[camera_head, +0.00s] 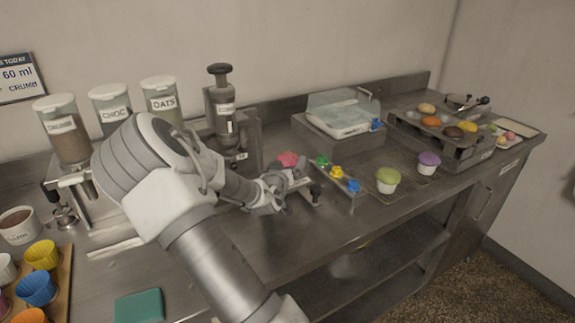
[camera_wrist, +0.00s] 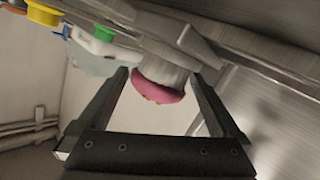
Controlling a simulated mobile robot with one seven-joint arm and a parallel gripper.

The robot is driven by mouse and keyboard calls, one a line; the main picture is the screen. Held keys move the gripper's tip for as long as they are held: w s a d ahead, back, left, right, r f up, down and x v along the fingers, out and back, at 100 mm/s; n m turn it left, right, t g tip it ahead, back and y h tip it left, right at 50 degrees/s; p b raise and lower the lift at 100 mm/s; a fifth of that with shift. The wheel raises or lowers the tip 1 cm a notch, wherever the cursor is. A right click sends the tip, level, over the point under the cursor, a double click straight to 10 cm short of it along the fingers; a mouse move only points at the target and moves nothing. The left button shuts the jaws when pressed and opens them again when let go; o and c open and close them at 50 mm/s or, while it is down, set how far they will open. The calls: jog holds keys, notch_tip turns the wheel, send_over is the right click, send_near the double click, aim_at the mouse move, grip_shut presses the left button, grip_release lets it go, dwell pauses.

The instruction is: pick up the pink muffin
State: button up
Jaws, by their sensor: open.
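The pink muffin (camera_head: 288,158) stands on the counter near its middle, mostly hidden behind my gripper (camera_head: 283,186) in the head view. In the wrist view the pink muffin (camera_wrist: 160,92) shows its pink top and pale cup, upside down in the picture. My gripper (camera_wrist: 163,92) is open, with one finger on each side of the muffin in that view. I cannot tell whether a finger touches it.
A rack with green, yellow and blue knobs (camera_head: 338,172) stands just right of my gripper. A green-topped muffin (camera_head: 387,180) and a purple-topped muffin (camera_head: 428,162) stand farther right. A dispenser (camera_head: 232,120) stands behind my arm. Colored cups (camera_head: 38,287) fill the left front.

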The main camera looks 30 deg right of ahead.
jog(key=c, duration=0.7)
jog(key=shift+c, duration=0.4)
jog(key=shift+r, duration=0.15)
